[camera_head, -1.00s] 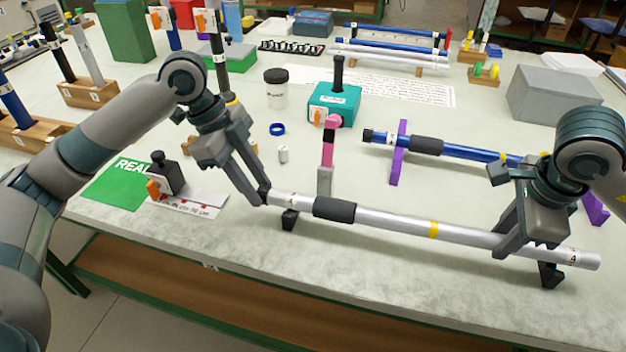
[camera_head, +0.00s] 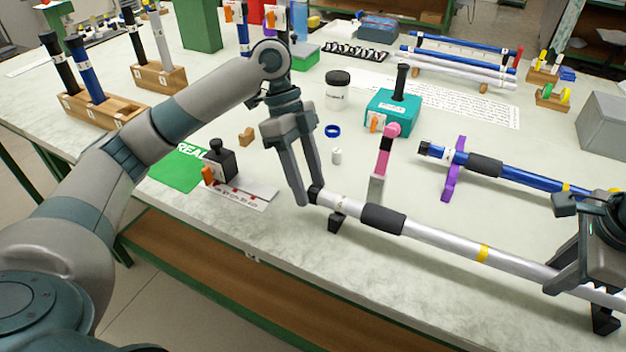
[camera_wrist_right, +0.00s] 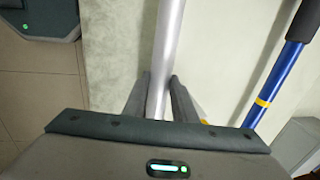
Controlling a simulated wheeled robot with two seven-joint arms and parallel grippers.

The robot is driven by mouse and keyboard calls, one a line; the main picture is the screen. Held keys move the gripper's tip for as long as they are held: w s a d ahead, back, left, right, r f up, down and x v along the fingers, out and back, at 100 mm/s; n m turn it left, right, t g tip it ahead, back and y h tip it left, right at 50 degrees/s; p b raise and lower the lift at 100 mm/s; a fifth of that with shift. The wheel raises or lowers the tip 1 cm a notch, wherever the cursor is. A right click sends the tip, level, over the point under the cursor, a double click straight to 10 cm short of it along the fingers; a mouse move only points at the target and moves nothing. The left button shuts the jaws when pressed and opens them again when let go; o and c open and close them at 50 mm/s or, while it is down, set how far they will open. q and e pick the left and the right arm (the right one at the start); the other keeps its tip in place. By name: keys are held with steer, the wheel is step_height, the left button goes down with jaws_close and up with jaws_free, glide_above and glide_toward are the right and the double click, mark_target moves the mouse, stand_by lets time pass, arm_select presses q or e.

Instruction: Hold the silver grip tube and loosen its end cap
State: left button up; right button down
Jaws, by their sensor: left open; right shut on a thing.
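The silver grip tube (camera_head: 440,236) runs along the table's front edge, with a black grip sleeve (camera_head: 383,218) and a yellow band. Its dark end cap (camera_head: 315,194) is at the left end. My left gripper (camera_head: 311,196) is open, with its fingertips on either side of the cap; whether they touch it I cannot tell. My right gripper (camera_head: 572,284) is shut on the tube, right of the yellow band. The right wrist view shows the tube (camera_wrist_right: 167,50) passing between its fingers (camera_wrist_right: 160,92). The tube's far right end is out of the picture.
Black rests (camera_head: 337,222) stand under the tube. A black-handled block (camera_head: 220,160) stands left.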

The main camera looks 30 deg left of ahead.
arm_select(q)
steer(key=v, duration=1.2)
steer(key=shift+f+b, duration=0.45)
steer(key=shift+b, duration=0.05)
arm_select(e)
steer(key=shift+f, duration=0.45)
steer(key=c, duration=1.4)
jaws_free()
steer(key=shift+r, duration=0.1)
arm_select(q)
steer(key=shift+r, duration=0.1)
arm_select(e)
steer(key=shift+r, duration=0.1)
steer(key=shift+s+r, duration=0.35)
steer(key=shift+r, duration=1.6)
steer(key=shift+s+r, duration=0.4)
steer(key=shift+r, duration=1.5)
steer(key=shift+s+r, duration=0.35)
steer(key=shift+r, duration=1.6)
